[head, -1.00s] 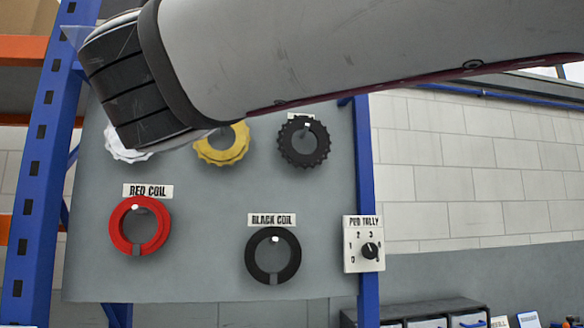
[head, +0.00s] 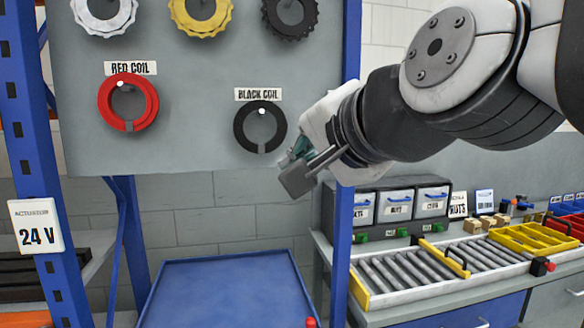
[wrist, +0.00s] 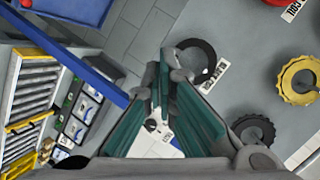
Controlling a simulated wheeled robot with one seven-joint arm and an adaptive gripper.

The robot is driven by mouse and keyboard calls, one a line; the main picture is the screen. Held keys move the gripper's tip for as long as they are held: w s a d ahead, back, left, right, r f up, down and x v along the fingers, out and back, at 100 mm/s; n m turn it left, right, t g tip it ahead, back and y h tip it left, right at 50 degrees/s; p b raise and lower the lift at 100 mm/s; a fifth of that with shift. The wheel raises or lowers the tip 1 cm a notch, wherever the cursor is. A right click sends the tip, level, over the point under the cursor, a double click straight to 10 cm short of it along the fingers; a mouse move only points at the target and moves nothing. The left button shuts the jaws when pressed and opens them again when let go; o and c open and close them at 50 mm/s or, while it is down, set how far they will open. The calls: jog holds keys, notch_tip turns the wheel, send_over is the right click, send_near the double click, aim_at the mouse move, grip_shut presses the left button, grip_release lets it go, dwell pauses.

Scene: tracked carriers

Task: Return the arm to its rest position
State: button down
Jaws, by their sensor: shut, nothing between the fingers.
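My arm (head: 440,90) reaches in from the upper right in the head view. My gripper (head: 292,174) is at its end, shut and empty, pointing down and left. The pod tally plate (wrist: 152,145) shows partly behind the fingers there.
The red coil (head: 104,99) and white, yellow and dark knobbed rings hang on the panel (head: 200,95). Blue posts (head: 30,130) flank it. A blue-topped table (head: 225,290) stands below. A roller conveyor (head: 410,270) and drawer boxes (head: 398,205) lie at right, below my arm.

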jog(key=s+d+f+n+g+h+p, duration=0.1)
jog(key=s+d+f+n+g+h, duration=0.4)
jog(key=s+d+f, duration=1.3)
notch_tip(320, 180, down, 3)
jog(key=n+g, duration=0.2)
jog(key=g, duration=0.1)
jog(key=shift+d+r+h, duration=0.15)
jog(key=shift+h, duration=0.25)
